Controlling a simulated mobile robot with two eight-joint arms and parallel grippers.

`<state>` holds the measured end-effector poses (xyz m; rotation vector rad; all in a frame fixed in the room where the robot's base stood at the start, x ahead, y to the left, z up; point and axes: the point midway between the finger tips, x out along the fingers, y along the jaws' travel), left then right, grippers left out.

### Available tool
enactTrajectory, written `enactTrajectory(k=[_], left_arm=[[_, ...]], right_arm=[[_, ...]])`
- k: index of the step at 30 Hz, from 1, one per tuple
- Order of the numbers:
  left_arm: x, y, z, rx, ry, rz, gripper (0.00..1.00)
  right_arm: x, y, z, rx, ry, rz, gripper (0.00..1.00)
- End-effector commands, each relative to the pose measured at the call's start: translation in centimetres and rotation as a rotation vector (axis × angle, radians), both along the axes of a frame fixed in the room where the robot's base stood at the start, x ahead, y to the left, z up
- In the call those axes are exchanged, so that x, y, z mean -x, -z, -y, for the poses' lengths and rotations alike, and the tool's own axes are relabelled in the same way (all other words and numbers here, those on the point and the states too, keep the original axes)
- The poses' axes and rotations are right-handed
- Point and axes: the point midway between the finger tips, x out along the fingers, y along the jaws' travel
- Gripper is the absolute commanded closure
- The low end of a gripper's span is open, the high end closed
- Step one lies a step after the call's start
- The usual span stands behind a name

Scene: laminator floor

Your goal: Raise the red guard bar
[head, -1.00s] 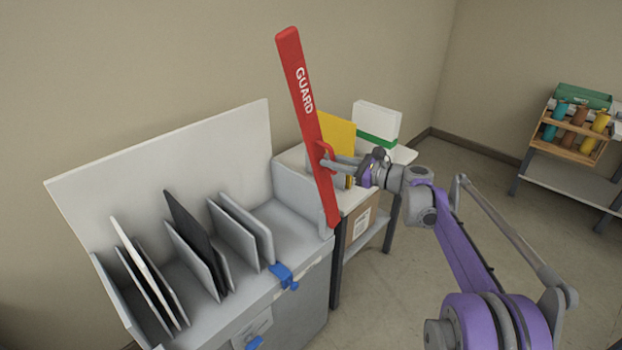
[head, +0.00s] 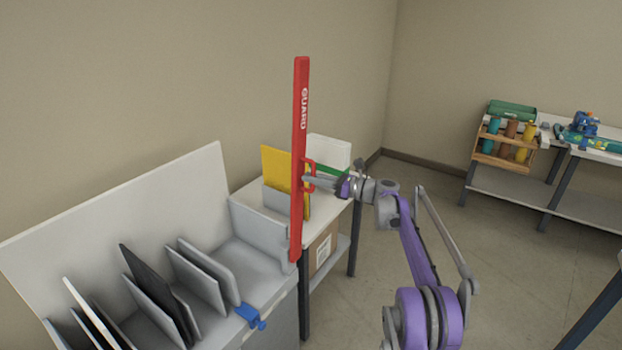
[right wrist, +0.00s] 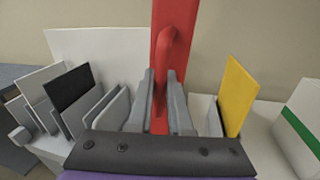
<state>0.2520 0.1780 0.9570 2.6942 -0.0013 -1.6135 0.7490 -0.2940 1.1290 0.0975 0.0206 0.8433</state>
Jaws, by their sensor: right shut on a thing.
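The red guard bar (head: 300,150), lettered GUARD, stands nearly upright at the right end of the grey machine (head: 250,262). Its lower end meets the machine's front right corner. A red loop handle (head: 312,172) sticks out from the bar's side. My right gripper (head: 308,182) is shut on this handle, about halfway up the bar. In the right wrist view the two grey fingers (right wrist: 160,103) close around the lower part of the red handle (right wrist: 166,62), in front of the bar (right wrist: 184,22). My left gripper is not in view.
Grey and black panels (head: 155,300) stand in slots on the machine, near a blue clamp (head: 249,316). Behind the bar, a side table (head: 330,208) holds a yellow sheet (head: 275,165) and a white box with a green band (head: 328,150). A wooden bottle rack (head: 503,150) stands far right.

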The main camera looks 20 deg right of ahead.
Motion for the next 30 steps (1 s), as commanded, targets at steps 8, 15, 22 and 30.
enactTrajectory(k=[8,15,22,30], left_arm=[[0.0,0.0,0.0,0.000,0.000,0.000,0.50],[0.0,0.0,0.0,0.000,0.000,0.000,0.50],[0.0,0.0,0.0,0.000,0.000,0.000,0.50],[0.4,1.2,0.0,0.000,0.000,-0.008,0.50]], right_arm=[[-0.2,-0.2,0.4,-0.004,0.014,0.001,0.81],[-0.1,-0.1,0.3,-0.002,0.010,0.000,0.53],[0.0,-0.1,0.3,-0.001,0.008,0.001,0.53],[2.6,0.2,3.4,-0.001,0.012,-0.001,0.53]])
